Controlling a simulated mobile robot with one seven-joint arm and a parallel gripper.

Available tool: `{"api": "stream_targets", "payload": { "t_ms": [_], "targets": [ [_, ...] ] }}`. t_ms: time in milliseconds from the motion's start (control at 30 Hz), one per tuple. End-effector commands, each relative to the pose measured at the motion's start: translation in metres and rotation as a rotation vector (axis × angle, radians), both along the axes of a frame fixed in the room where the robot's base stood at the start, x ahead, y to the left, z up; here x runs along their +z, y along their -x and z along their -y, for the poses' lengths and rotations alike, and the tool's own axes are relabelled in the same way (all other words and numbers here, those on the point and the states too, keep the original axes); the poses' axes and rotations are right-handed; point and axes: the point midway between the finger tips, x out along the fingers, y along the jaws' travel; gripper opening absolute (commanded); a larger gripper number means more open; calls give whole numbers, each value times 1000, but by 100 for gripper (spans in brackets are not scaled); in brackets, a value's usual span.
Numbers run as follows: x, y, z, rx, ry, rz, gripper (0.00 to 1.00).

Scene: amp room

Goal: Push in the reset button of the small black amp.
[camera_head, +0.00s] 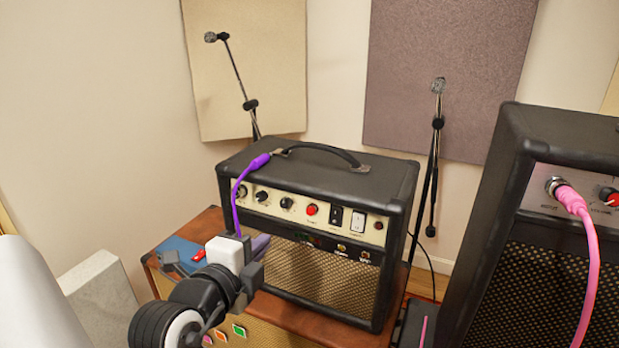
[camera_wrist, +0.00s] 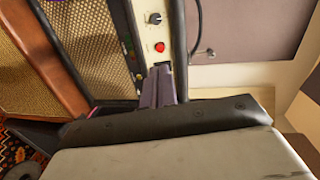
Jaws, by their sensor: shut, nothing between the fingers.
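The small black amp (camera_head: 318,172) sits on a brown cabinet, with a cream control panel facing me. A red button (camera_head: 312,209) is in the middle of the panel, beside black knobs and a black switch; its label is too small to read. It also shows in the wrist view (camera_wrist: 160,47), uncovered. My gripper (camera_head: 262,244) is shut and empty, in front of the amp's lower left grille, below and left of the red button. In the wrist view its purple-grey fingertips (camera_wrist: 160,75) appear just below the button; I cannot tell whether they touch the amp.
A larger black amp (camera_head: 507,170) with a pink cable (camera_head: 588,270) stands at right. Microphone stands are behind. A blue item (camera_head: 180,250) lies on the brown cabinet (camera_head: 300,312) at left.

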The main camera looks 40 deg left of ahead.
Motion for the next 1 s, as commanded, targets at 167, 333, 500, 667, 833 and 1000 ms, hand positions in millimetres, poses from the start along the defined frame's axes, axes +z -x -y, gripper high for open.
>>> {"api": "stream_targets", "payload": {
  "t_ms": [167, 333, 500, 667, 833, 1000],
  "targets": [
    [3, -4, 11, -70, -39, -43, 0],
    [1, -5, 13, -77, -44, -46, 0],
    [1, -5, 12, -76, -43, -45, 0],
    [0, -15, 10, -77, -40, -45, 0],
    [-4, -44, 4, -80, -38, -46, 0],
    [-12, -79, -5, -79, -38, -47, 0]
  ]
}}
